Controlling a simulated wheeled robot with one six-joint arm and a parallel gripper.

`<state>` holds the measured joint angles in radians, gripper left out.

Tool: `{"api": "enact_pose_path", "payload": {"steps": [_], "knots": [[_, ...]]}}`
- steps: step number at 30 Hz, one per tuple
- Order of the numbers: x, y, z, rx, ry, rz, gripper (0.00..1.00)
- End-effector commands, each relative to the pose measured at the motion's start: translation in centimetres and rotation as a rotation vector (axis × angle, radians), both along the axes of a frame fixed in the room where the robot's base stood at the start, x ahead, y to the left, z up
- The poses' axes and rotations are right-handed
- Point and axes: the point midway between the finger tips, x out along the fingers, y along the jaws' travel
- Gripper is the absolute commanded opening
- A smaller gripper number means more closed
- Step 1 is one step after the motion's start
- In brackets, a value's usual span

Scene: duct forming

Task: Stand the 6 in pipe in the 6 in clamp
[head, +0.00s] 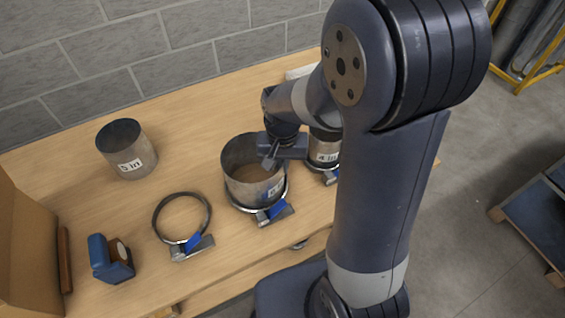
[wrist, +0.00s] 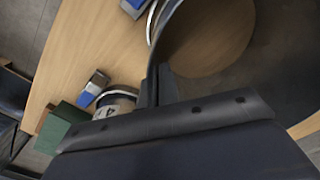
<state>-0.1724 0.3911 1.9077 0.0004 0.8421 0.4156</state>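The wide grey pipe (head: 243,188), its label partly hidden but seeming to start with 6, stands upright at the table's middle. A clamp ring (head: 238,207) with a blue-handled latch shows around its foot; whether the pipe is fully seated I cannot tell. My gripper (head: 269,160) is at the pipe's far right rim, one finger inside the wall. In the wrist view the fingers (wrist: 158,86) are close together with the pipe wall (wrist: 215,85) between them, so they look shut on it. The clamp ring also shows just outside the wall (wrist: 152,22).
The 5 in pipe (head: 122,150) stands loose at the back left. An empty clamp (head: 157,233) lies left of the wide pipe. The 4 in pipe (head: 325,146) stands in a clamp at right. A blue tool (head: 110,260) and a cardboard box (head: 25,250) are at front left.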

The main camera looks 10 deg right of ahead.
Motion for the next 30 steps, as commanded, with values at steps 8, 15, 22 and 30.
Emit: {"api": "enact_pose_path", "payload": {"steps": [8, 15, 22, 30], "knots": [[0.01, 0.01, -0.63, 0.0, 0.0, 0.0, 0.0], [0.01, 0.01, -0.6, 0.0, 0.0, 0.0, 0.09], [0.0, 0.0, -0.61, 0.0, 0.0, 0.0, 0.28], [0.01, 0.0, -0.47, 0.0, 0.0, 0.0, 0.28]]}}
